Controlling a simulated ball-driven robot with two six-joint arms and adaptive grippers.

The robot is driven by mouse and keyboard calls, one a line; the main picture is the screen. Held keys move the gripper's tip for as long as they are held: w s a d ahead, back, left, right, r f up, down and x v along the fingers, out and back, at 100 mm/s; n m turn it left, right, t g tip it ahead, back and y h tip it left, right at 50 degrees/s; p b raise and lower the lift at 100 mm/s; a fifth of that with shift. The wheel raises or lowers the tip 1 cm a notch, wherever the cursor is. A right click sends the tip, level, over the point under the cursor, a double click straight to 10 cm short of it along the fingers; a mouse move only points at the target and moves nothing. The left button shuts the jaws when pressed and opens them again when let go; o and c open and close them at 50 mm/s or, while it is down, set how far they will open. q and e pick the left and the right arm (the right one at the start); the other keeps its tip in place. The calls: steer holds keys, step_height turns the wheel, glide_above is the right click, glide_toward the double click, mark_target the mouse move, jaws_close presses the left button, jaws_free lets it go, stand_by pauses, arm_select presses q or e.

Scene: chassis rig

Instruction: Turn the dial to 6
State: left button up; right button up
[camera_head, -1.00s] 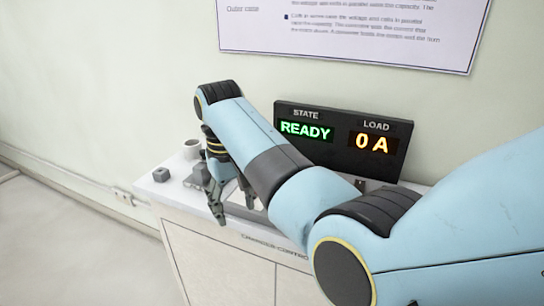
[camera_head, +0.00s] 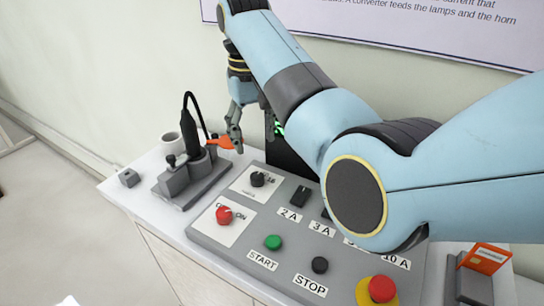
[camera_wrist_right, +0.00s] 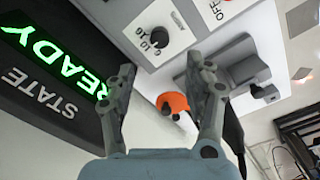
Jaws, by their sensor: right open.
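The dial is a black knob (camera_head: 258,179) on a white plate at the upper left of the sloped grey control panel (camera_head: 205,232). A partly legible 16 is printed beside it. The dial also shows near the top of the right wrist view (camera_wrist_right: 158,38), with numbers beside it; its exact setting is too small to tell. My right gripper (camera_head: 252,130) is open and empty, above and behind the dial near the wall. In the right wrist view its fingers (camera_wrist_right: 160,68) are spread, with the dial beyond the tips, untouched. My left gripper is not in view.
A red knob (camera_head: 224,215), green START button (camera_head: 273,242), black STOP button (camera_head: 320,265) and red mushroom button (camera_head: 381,289) share the panel. A black device with a cable (camera_head: 190,138), an orange object (camera_head: 222,142) and a cup (camera_head: 172,144) stand left. The READY display (camera_wrist_right: 45,75) is close.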

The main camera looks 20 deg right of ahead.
mark_target(257, 175)
step_height(257, 175, down, 4)
steer(key=shift+s+f, duration=0.1)
steer(key=shift+f, duration=0.05)
step_height(257, 175, down, 5)
steer(key=shift+d+r, duration=0.15)
steer(key=shift+f, duration=0.75)
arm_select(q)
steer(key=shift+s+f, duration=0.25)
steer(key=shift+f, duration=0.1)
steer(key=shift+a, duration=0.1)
arm_select(e)
steer(key=shift+c, duration=0.4)
